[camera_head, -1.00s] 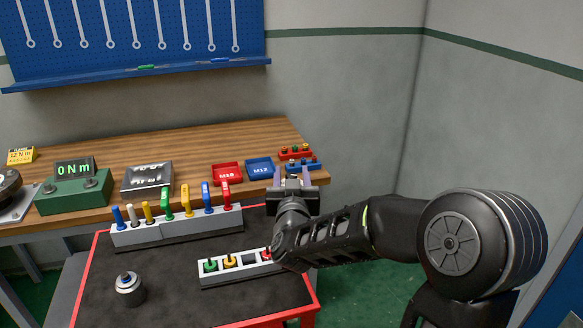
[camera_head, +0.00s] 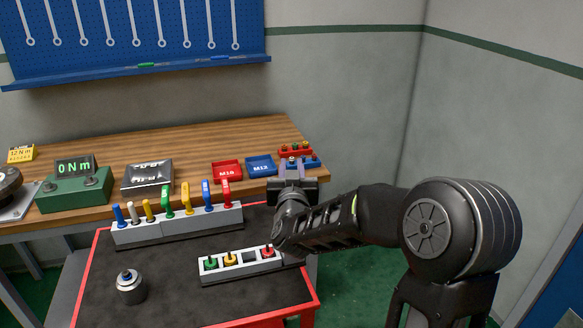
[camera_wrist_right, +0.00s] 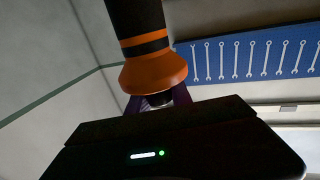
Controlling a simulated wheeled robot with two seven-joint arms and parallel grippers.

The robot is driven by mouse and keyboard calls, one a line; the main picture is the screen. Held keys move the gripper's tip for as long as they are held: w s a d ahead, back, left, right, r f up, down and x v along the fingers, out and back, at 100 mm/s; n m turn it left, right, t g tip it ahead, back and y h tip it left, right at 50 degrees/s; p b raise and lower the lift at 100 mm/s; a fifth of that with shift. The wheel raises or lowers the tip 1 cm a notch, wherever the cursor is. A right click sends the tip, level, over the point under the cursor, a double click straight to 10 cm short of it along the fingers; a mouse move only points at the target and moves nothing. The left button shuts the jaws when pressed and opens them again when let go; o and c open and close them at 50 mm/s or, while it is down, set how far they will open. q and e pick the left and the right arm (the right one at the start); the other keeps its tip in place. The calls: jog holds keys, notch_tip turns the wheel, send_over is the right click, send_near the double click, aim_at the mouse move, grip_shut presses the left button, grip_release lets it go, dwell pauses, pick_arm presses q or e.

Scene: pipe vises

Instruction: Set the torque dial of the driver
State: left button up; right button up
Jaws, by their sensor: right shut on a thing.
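My right gripper (camera_head: 292,172) reaches over the front right corner of the wooden bench. In the right wrist view, its purple fingers (camera_wrist_right: 157,103) are shut on the narrow dark end of an orange and black body, which I take to be the driver (camera_wrist_right: 150,68). Its wide orange collar sits just beyond the fingers, and its black shaft with a thin orange band runs out of the top of the picture. I cannot make this body out in the head view, nor read any dial marks. My left gripper is not in view.
A green tester (camera_head: 75,188) reading 0 Nm and a yellow 12 Nm card (camera_head: 21,154) are on the bench. Red (camera_head: 227,171) and blue (camera_head: 261,166) trays lie left of my gripper. A cart holds a handle rack (camera_head: 180,226), a bit block (camera_head: 245,270) and a round silver-black piece (camera_head: 129,292).

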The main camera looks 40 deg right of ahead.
grip_shut()
jog(key=shift+m+g+h, duration=0.3)
jog(key=o, duration=0.9)
grip_release()
jog(key=shift+s, duration=0.1)
jog(key=b+v, duration=0.1)
jog(key=v, duration=0.6)
jog(key=shift+s+a, duration=0.2)
jog(key=shift+s, duration=0.05)
